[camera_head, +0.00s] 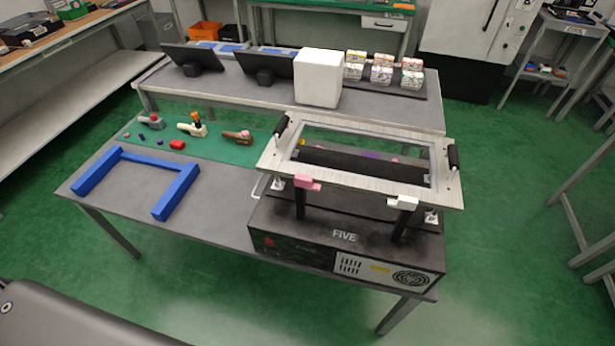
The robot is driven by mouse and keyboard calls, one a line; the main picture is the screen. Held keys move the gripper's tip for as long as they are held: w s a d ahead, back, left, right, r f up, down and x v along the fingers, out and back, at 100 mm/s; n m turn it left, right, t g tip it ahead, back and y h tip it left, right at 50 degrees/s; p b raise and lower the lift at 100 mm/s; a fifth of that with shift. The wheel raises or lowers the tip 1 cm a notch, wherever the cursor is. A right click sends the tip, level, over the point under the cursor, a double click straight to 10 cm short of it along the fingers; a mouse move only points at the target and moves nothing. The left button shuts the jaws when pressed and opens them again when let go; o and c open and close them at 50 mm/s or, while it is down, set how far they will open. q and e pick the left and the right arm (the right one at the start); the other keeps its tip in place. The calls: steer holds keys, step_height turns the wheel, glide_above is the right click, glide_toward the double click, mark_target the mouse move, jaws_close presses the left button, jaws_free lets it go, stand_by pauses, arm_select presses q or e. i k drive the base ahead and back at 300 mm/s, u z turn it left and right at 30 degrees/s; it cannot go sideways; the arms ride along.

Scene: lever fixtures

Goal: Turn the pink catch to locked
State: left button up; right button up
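The pink catch (308,182) is on the front edge of a light frame (350,185), left of centre. The frame lies raised above a black box (300,235) marked FIVE. A white catch (402,202) sits on the same front edge, further right. The pink catch looks like a small flat block lying along the edge; I cannot tell its turn position exactly. Neither of my grippers is in view.
The box stands on a grey table (215,210). A blue U-shaped bracket (175,195) lies at left. Small parts lie on a green mat (215,147) behind. Black handles (281,125) stand at both ends of the frame. The floor in front is clear.

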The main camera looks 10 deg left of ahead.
mark_target(302, 181)
steer(key=z, duration=1.55)
steer(key=k, duration=1.1)
steer(key=u, duration=0.25)
